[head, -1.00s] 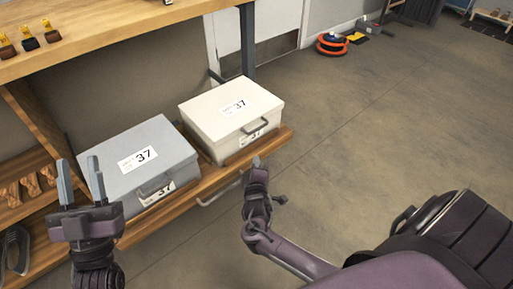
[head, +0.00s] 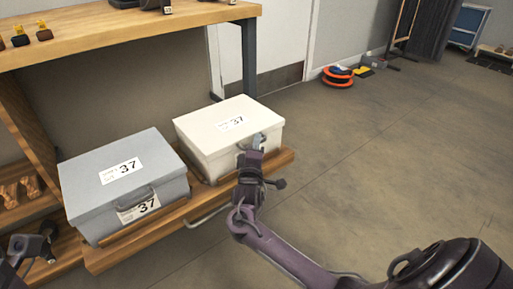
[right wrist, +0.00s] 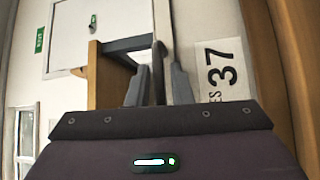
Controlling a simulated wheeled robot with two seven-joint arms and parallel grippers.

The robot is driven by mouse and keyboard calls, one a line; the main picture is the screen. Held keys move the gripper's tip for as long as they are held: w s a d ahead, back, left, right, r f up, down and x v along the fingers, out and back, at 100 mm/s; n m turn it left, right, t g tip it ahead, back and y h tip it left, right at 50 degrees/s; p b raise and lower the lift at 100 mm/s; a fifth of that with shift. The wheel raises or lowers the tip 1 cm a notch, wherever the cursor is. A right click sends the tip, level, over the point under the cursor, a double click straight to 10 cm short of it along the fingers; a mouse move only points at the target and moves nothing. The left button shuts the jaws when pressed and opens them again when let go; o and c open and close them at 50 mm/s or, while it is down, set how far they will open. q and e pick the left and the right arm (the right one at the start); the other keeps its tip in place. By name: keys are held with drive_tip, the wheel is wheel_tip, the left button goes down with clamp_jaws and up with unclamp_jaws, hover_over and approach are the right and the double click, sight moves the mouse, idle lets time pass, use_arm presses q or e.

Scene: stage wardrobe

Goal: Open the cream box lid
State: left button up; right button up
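The cream box (head: 228,138) stands on the low wooden shelf, its lid down, with a "37" label on top. Its front handle (head: 243,146) is partly hidden by my right gripper (head: 257,142), which is right at the front of the box. In the right wrist view, the two fingers of the right gripper (right wrist: 159,85) stand apart, beside the box's front "37" label (right wrist: 221,70). A dark bar shows between them; I cannot tell whether it is the handle.
A grey box (head: 90,190), also marked 37, stands shut left of the cream box. A wooden bench top (head: 110,38) with a dark metal leg (head: 249,60) is above and behind. The floor to the right is open, with orange rings (head: 337,78) far back.

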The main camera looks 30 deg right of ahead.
drive_tip(key=shift+w+d, duration=0.15)
clamp_jaws()
drive_tip(key=shift+r+p, duration=0.3)
drive_tip(key=shift+p, duration=0.2)
